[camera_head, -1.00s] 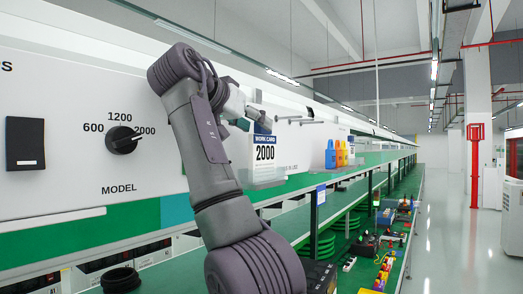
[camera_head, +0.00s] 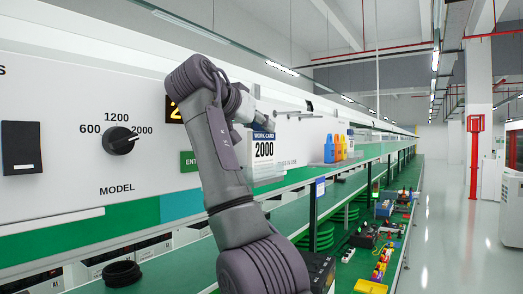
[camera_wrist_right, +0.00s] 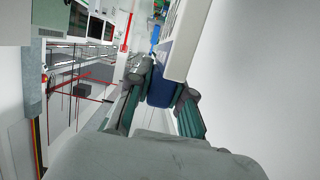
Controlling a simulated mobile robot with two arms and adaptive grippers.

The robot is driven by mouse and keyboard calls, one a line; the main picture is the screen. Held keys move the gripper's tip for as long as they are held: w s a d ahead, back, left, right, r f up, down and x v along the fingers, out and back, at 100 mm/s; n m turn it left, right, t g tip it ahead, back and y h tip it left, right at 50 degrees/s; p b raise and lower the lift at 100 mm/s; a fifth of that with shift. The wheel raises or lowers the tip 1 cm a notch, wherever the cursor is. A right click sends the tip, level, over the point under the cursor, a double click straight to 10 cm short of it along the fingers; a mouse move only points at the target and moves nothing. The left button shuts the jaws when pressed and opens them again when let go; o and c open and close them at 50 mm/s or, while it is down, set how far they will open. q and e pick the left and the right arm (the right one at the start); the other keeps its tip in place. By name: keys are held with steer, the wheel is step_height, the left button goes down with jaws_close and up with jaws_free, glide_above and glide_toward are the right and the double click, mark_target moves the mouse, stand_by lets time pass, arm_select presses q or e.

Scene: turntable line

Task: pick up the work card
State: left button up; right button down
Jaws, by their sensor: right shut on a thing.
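I cannot tell whether the card's lower edge touches the shelf. My left gripper is not in view.
A panel with a black model knob (camera_head: 120,140) and black switch (camera_head: 21,147) is at left. Below, the green bench holds a black ring (camera_head: 122,273) and a yellow tray (camera_head: 370,286).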

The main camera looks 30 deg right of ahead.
steer(key=shift+r, duration=0.1)
stand_by(0.3)
steer(key=shift+r, duration=1.85)
steer(key=s+d+r+b, duration=0.3)
steer(key=s, duration=0.5)
steer(key=s+d+r+b, duration=0.2)
steer(key=s+d+r, duration=0.1)
steer(key=s, duration=0.5)
steer(key=shift+d+r+b, duration=0.2)
steer(key=shift+r+b, duration=0.2)
steer(key=shift+r, duration=0.15)
steer(key=shift+w, duration=0.1)
